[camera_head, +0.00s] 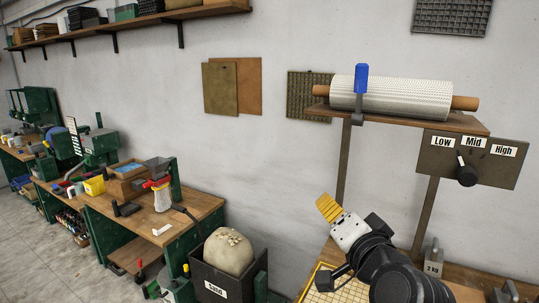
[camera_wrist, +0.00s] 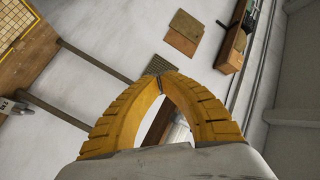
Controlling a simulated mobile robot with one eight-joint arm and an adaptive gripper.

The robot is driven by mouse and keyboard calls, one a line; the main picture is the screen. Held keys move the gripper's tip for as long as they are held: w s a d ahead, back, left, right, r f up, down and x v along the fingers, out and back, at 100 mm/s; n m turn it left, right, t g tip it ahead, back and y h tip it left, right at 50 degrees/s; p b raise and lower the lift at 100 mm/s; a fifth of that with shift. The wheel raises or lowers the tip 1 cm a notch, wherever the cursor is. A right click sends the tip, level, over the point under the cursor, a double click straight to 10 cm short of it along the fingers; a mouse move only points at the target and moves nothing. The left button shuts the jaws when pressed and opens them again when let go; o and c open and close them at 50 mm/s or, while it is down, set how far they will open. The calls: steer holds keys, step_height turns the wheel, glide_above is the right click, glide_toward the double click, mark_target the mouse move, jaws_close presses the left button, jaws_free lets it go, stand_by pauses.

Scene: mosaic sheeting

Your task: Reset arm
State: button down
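My gripper (camera_head: 327,206) is raised over the workbench in front of the roll stand, its yellow fingers pointing up and to the left. In the wrist view, my gripper's two ribbed yellow fingers (camera_wrist: 165,78) bow outward and meet at their tips. I see nothing held between them. My black arm comes in from the lower right of the head view and hides part of the bench.
A white mesh roll (camera_head: 390,97) lies on the stand's shelf, with a blue-handled clamp (camera_head: 361,82) at its left. A Low/Mid/High panel (camera_head: 495,167) hangs right. A yellow gridded board (camera_head: 345,293) and a weight (camera_head: 433,259) are near my arm. A Sand bin (camera_head: 217,278) stands left.

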steer(key=s+d+f+n+g+h+b, duration=0.1)
steer(key=s+f+b, duration=0.4)
steer(key=f, duration=0.7)
steer(key=s+d+f+n+g+h+b, duration=0.1)
steer(key=s+d+f+n+g+b, duration=0.2)
steer(key=f, duration=0.9)
steer(key=s+d+f+n+g+h+b, duration=0.1)
steer(key=s+f+g+b, duration=0.4)
steer(key=f, duration=0.7)
steer(key=s+d+n+b, duration=0.1)
steer(key=s+n+b, duration=0.1)
steer(key=shift+d+f+n+g, duration=0.2)
steer(key=shift+d+n+g, duration=0.1)
steer(key=shift+d+g, duration=0.1)
